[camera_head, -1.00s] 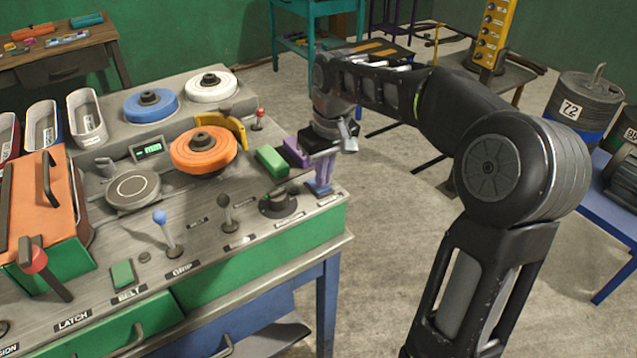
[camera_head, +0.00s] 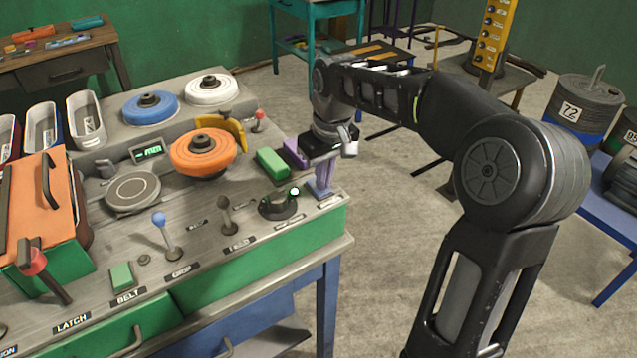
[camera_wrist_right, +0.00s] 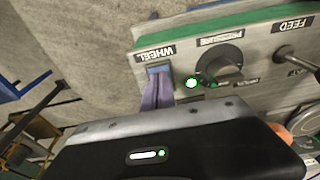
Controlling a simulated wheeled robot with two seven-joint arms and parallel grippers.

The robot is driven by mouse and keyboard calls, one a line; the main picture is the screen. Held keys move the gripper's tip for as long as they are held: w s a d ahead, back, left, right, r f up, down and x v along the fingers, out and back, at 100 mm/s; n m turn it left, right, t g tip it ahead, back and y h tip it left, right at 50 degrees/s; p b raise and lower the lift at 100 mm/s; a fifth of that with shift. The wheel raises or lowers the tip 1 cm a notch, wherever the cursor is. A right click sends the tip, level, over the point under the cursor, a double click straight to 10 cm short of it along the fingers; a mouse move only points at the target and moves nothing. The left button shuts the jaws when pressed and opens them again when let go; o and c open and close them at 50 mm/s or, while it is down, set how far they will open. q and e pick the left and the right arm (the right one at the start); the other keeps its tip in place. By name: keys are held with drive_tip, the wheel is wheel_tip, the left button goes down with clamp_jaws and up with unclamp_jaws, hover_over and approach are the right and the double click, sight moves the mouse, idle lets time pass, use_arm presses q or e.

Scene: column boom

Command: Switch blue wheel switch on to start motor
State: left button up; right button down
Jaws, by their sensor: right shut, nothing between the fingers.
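The blue wheel switch (camera_head: 315,190) is at the right front corner of the console. It also shows in the wrist view (camera_wrist_right: 158,69), beside the WHEEL label (camera_wrist_right: 155,54). My right gripper (camera_head: 323,188) points down at the switch, its purple fingers shut with nothing between them. In the wrist view the fingertips (camera_wrist_right: 157,80) overlap the switch and partly hide it; I cannot tell if they press on it. A small green lamp (camera_head: 295,191) glows beside the switch and also in the wrist view (camera_wrist_right: 193,83). My left gripper is not in view.
A dark pressure dial (camera_head: 277,207) sits left of the switch, with a dark lever (camera_head: 225,215) and a blue-knobbed lever (camera_head: 161,222) farther left. A green block (camera_head: 272,163) and an orange wheel (camera_head: 203,150) are behind. Open floor lies right of the console.

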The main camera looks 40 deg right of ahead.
wheel_tip(320, 180, up, 6)
drive_tip(key=p, duration=0.4)
drive_tip(key=shift+r+p, duration=0.25)
drive_tip(key=shift+p, duration=0.15)
idle(0.3)
